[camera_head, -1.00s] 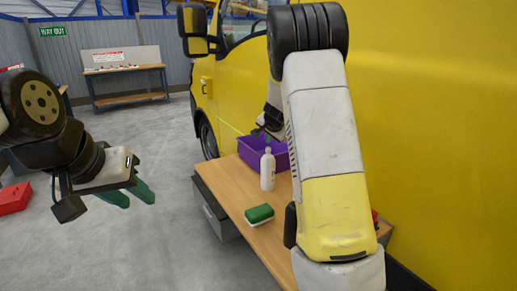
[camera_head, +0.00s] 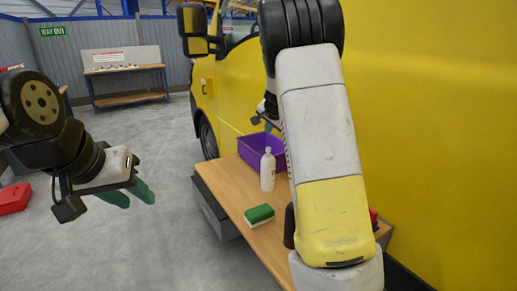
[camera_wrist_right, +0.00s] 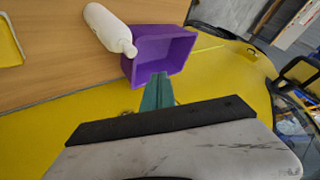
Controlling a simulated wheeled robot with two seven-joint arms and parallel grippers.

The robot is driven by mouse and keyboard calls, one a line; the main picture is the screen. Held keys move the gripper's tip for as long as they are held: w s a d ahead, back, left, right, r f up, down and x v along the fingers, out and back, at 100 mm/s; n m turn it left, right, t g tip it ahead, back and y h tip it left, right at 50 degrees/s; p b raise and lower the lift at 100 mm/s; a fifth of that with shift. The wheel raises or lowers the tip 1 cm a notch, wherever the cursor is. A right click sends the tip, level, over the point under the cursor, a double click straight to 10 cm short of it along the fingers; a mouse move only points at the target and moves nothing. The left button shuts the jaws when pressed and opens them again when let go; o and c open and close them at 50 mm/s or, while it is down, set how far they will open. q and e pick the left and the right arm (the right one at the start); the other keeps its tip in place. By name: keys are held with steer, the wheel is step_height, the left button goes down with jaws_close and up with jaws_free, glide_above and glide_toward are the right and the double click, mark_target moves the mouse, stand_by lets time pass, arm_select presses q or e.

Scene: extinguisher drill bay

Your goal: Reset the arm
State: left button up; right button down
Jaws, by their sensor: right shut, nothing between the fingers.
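My right arm reaches over the bench in the head view. Its gripper (camera_head: 268,116) is partly hidden behind my own forearm, above the purple bin (camera_head: 250,150). In the right wrist view its green fingers (camera_wrist_right: 158,80) are together and empty, overlapping the edge of the purple bin (camera_wrist_right: 143,68) in the picture. The bin looks empty in the part that shows. My left gripper (camera_head: 139,203) is over the floor at the left, its green fingers apart with nothing between them.
A white bottle (camera_head: 267,171) stands by the bin on the wooden bench (camera_head: 240,190). A green and white sponge (camera_head: 259,215) lies nearer. A red object (camera_head: 374,216) is partly hidden behind my right arm. A yellow van (camera_head: 430,130) stands behind.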

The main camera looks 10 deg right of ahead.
steer(key=s+a+r+n+g+y, duration=0.1)
steer(key=s+a+r+n+y, duration=0.2)
steer(key=s, duration=0.9)
steer(key=s+a+r+n+g+y, duration=0.1)
steer(key=s+a+r+n, duration=0.2)
steer(key=s, duration=0.8)
steer(key=s+a+n+g+h, duration=0.1)
steer(key=s+n, duration=0.3)
steer(key=s, duration=1.6)
steer(key=shift+a+f, duration=0.35)
steer(key=shift+f, duration=0.05)
